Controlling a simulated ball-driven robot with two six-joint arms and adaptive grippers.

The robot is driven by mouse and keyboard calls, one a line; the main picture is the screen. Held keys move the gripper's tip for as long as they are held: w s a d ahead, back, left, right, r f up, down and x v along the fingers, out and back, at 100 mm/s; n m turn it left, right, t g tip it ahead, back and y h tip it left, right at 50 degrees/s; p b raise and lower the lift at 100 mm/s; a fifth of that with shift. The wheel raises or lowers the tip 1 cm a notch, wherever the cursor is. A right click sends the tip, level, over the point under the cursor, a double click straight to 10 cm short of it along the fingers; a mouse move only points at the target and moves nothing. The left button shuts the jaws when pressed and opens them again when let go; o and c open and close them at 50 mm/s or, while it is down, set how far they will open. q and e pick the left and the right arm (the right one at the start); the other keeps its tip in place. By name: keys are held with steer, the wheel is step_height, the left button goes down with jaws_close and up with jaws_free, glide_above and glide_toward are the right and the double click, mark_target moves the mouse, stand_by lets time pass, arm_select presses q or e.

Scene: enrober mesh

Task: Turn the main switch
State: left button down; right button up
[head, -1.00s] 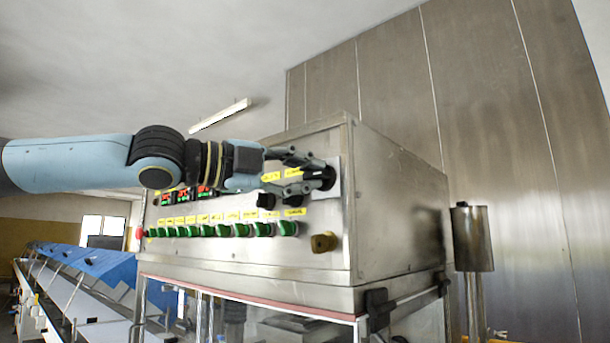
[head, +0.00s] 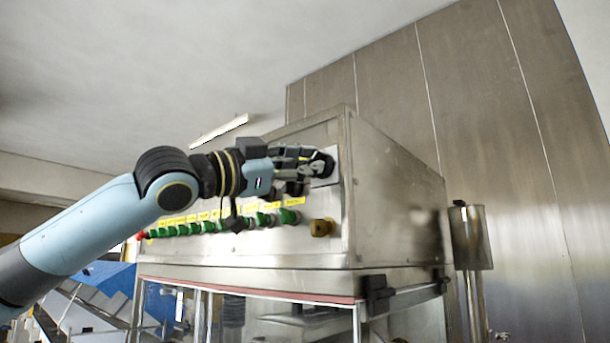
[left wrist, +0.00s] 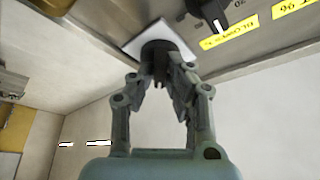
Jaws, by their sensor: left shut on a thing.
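The main switch is a black rotary knob (head: 322,164) on a pale square plate (head: 331,178) at the upper right of the steel control panel. In the left wrist view the knob (left wrist: 158,52) sits on its white plate (left wrist: 184,42), between the fingertips. My left gripper (head: 308,166) reaches the knob from the left and is shut on it. The fingers hide part of the knob, so its exact turn angle is hard to read. My right gripper is in neither view.
A row of green buttons (head: 265,219) with yellow labels lies below the gripper. A brass-coloured knob (head: 322,228) is at the lower right of the panel. Another black knob (left wrist: 211,11) shows beside the main switch in the wrist view. A steel cylinder (head: 470,236) stands right of the cabinet.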

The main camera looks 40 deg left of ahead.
arm_select(q)
steer(key=n+y, duration=0.1)
steer(key=n, duration=0.3)
steer(key=n+t+y+b, duration=0.1)
steer(key=n+y, duration=0.1)
steer(key=n, duration=0.2)
steer(key=n+t+y, duration=0.1)
steer(key=n+y, duration=0.1)
steer(key=n, duration=0.1)
steer(key=shift+d+f+n+b, duration=0.2)
steer(key=shift+d+n+b, duration=0.1)
steer(key=shift+n, duration=0.1)
steer(key=shift+y, duration=0.4)
steer(key=c, duration=1.3)
jaws_free()
steer(key=shift+c, duration=0.2)
steer(key=shift+r, duration=0.1)
